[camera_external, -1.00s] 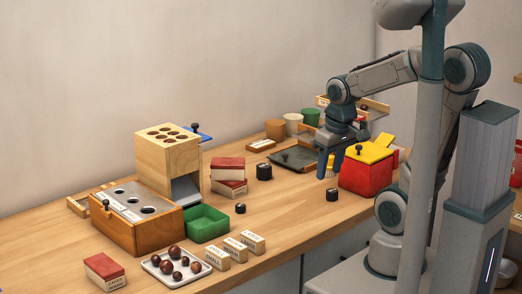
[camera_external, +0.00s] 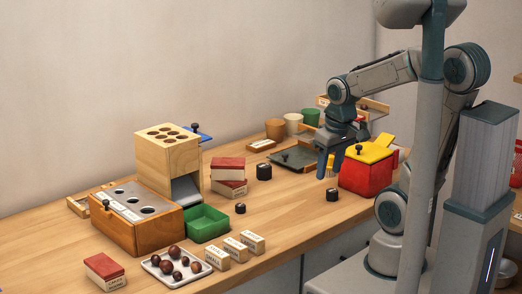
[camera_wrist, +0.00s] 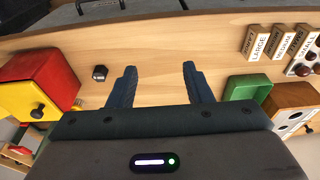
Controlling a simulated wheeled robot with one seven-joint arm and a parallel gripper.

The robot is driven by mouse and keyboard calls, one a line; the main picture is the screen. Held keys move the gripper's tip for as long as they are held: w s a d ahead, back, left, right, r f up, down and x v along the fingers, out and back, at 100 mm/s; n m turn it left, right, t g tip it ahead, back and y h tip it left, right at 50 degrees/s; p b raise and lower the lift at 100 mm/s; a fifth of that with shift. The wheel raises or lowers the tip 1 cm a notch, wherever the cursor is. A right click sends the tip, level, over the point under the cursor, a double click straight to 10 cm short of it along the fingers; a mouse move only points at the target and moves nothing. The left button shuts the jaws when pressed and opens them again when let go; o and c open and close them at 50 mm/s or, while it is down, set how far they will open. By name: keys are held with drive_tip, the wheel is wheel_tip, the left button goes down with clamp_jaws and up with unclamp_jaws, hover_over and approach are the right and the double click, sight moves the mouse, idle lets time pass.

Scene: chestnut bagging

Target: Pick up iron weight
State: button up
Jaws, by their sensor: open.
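Several small dark iron weights with knobs stand on the table. The largest weight (camera_external: 264,172) is beside the stacked red and wooden blocks. A smaller weight (camera_external: 332,195) stands in front of the red box and also shows in the wrist view (camera_wrist: 99,73), left of my fingers. The smallest weight (camera_external: 240,208) is right of the green tray. I cannot tell which weight the task means. My gripper (camera_external: 335,163) is open and empty above the table, left of the red box. Its two fingers are apart in the wrist view (camera_wrist: 159,70), with bare wood between them.
The red box (camera_external: 364,176) with a yellow lid stands close right of my gripper. A dark flat tray (camera_external: 296,160) and cups (camera_external: 293,124) are behind. The green tray (camera_external: 206,223), wooden dispenser (camera_external: 166,160) and chestnut plate (camera_external: 154,271) are left. The middle front is clear.

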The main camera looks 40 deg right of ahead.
drive_tip(key=shift+o, duration=0.5)
drive_tip(key=n+g+h+p, duration=0.2)
drive_tip(key=n+p, duration=0.1)
drive_tip(key=n, duration=1.4)
hover_over(332, 190)
drive_tip(key=a, duration=0.2)
drive_tip(key=f, duration=0.9)
drive_tip(key=shift+d+f, duration=0.15)
drive_tip(key=shift+d, duration=0.1)
drive_tip(key=shift+d+f+b, duration=0.15)
drive_tip(key=shift+d+f, duration=0.1)
drive_tip(key=shift+f, duration=0.65)
drive_tip(key=shift+d+f+b, duration=0.2)
drive_tip(key=shift+f, duration=0.7)
drive_tip(key=shift+d+f+b, duration=0.15)
drive_tip(key=shift+d+f, duration=0.1)
drive_tip(key=shift+f, duration=0.65)
